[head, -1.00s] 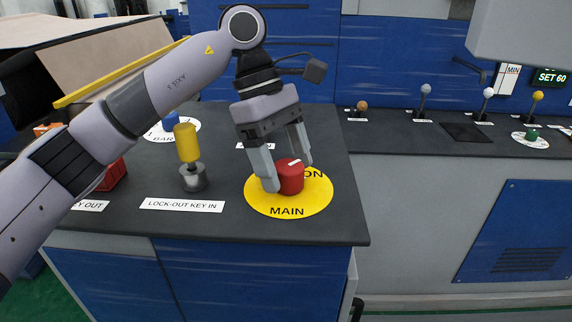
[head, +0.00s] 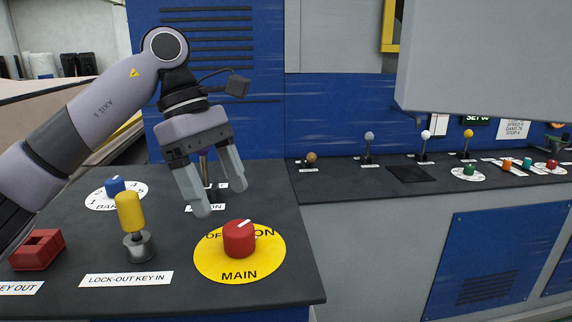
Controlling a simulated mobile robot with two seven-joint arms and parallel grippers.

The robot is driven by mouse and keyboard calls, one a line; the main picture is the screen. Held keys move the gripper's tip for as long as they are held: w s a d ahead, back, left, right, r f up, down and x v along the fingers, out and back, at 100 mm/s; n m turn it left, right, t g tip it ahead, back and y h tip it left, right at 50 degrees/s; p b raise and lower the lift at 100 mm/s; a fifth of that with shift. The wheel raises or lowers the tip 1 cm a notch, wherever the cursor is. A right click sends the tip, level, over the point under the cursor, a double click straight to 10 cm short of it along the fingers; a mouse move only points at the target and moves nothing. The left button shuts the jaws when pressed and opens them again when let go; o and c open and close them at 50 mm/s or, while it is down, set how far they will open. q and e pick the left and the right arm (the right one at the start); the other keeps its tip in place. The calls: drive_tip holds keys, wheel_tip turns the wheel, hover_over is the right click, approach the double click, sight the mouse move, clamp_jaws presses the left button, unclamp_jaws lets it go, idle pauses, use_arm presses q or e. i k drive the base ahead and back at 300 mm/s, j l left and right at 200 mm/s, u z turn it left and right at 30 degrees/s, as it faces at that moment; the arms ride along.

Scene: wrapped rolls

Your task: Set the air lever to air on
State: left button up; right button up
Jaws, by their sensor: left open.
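My left gripper (head: 219,194) is open and empty, fingers pointing down, above the black console behind the red MAIN knob. A slim metal lever (head: 205,168) stands upright behind its fingers and is mostly hidden by them. A small white label (head: 205,208) by the fingers ends in "ON"; the rest of its text is covered. Another small label (head: 222,186) lies behind the fingers, unreadable. I cannot tell whether a finger touches the lever. The red MAIN knob (head: 238,240) sits on its yellow disc, its white mark toward ON, apart from the gripper. My right gripper is not in view.
A yellow lock-out key (head: 130,212) stands upright left of the knob. A blue dial (head: 115,186) and red block (head: 38,250) are farther left. Levers with brown (head: 311,157), grey (head: 368,136), white and yellow tops line the right console. A grey housing (head: 480,60) overhangs there.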

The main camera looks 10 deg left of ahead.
sight(204, 163)
drive_tip(key=k, duration=1)
